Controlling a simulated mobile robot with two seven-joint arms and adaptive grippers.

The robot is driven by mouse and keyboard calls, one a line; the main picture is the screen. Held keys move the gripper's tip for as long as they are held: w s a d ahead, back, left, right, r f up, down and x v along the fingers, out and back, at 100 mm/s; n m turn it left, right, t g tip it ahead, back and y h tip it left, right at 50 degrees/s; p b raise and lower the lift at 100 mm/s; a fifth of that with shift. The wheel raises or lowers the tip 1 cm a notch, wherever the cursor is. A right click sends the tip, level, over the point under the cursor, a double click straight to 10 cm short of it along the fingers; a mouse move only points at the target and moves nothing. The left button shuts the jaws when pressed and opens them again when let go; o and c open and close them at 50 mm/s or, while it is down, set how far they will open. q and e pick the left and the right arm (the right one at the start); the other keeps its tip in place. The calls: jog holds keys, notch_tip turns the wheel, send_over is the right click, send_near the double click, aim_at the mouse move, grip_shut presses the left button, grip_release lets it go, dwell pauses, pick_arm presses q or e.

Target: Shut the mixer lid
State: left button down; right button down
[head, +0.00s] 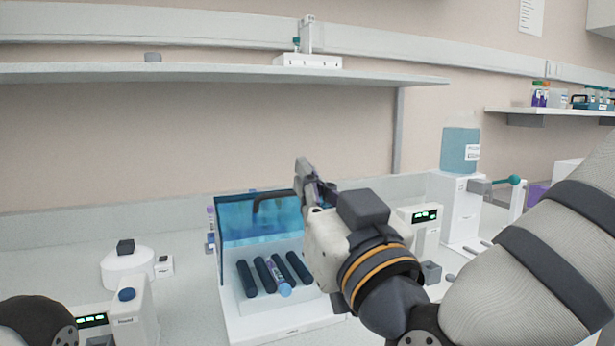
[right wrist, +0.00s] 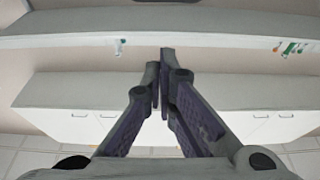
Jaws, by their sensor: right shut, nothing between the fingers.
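The mixer (head: 240,325) is a white box on the bench in the head view. Several dark rollers (head: 246,279) lie in it, with a blue-capped tube (head: 278,279) among them. Its see-through blue lid (head: 240,230) stands raised at the back, so the mixer is open. A dark handle (head: 262,201) shows near the lid's top edge. My right gripper (head: 302,176) is shut and empty, its fingers pointing up beside the lid's upper right part, which it partly hides. I cannot tell whether it touches the lid. The closed fingers also show in the right wrist view (right wrist: 161,75).
A white device with a blue knob (head: 126,295) and a round white device (head: 127,268) stand left of the mixer. A white device with a display (head: 424,216) and a dispenser (head: 460,195) stand to the right. A long shelf (head: 200,72) runs above the bench.

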jog(key=r, duration=0.2)
send_over(277, 231)
jog(key=d, duration=0.2)
jog(key=f, duration=0.2)
jog(key=shift+w+d+f, duration=0.15)
jog(key=shift+w+f, duration=0.15)
jog(key=shift+f, duration=0.05)
pick_arm(q)
jog(key=shift+s, duration=0.1)
pick_arm(e)
jog(key=shift+s+f, duration=0.2)
jog(key=shift+f, duration=0.2)
